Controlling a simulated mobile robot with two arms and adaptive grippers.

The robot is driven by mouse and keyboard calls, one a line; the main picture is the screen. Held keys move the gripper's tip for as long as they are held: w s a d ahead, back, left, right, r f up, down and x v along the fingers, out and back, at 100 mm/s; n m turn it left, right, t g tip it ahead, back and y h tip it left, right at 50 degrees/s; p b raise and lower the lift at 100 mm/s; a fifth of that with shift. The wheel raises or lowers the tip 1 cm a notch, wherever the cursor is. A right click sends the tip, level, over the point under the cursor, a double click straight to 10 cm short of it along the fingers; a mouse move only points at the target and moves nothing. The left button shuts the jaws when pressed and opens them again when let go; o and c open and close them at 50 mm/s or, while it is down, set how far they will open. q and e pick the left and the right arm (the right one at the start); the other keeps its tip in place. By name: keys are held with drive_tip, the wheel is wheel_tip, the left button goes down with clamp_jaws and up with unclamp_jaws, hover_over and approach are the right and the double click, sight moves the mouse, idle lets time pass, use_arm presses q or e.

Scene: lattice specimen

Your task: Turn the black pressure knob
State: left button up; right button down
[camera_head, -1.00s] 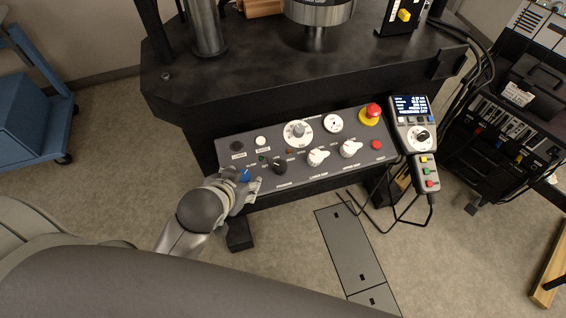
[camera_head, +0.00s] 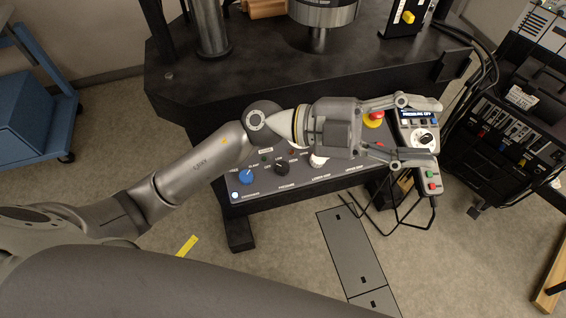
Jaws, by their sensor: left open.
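The black pressure knob (camera_head: 281,167) sits on the sloping control panel (camera_head: 262,198), just right of a blue knob (camera_head: 246,176). My left arm reaches over the panel's upper part and hides much of it. My left gripper (camera_head: 434,131) is open, its fingers pointing right over the handheld display unit (camera_head: 433,146) at the panel's right end. My right gripper does not show.
A red emergency stop (camera_head: 376,115) on a yellow base and a partly hidden white knob (camera_head: 319,161) are close to my left gripper. Loose cables (camera_head: 404,226) hang below the display unit. A black press table (camera_head: 205,95) stands behind the panel. Floor in front is mostly clear.

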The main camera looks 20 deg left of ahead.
use_arm(q)
wheel_tip(320, 180, down, 8)
drive_tip(key=s+m+g+y, duration=0.2)
drive_tip(key=m+g+y, duration=0.1)
drive_tip(key=y, duration=0.2)
drive_tip(key=n+t+y, duration=0.2)
drive_tip(key=n+y, duration=0.2)
drive_tip(key=y, duration=1.1)
approach(283, 167)
drive_tip(key=f, duration=0.6)
drive_tip(key=f+p, duration=0.1)
drive_tip(key=f, duration=0.2)
drive_tip(key=shift+w+d, duration=0.15)
drive_tip(key=shift+d, duration=0.1)
drive_tip(key=c, duration=1)
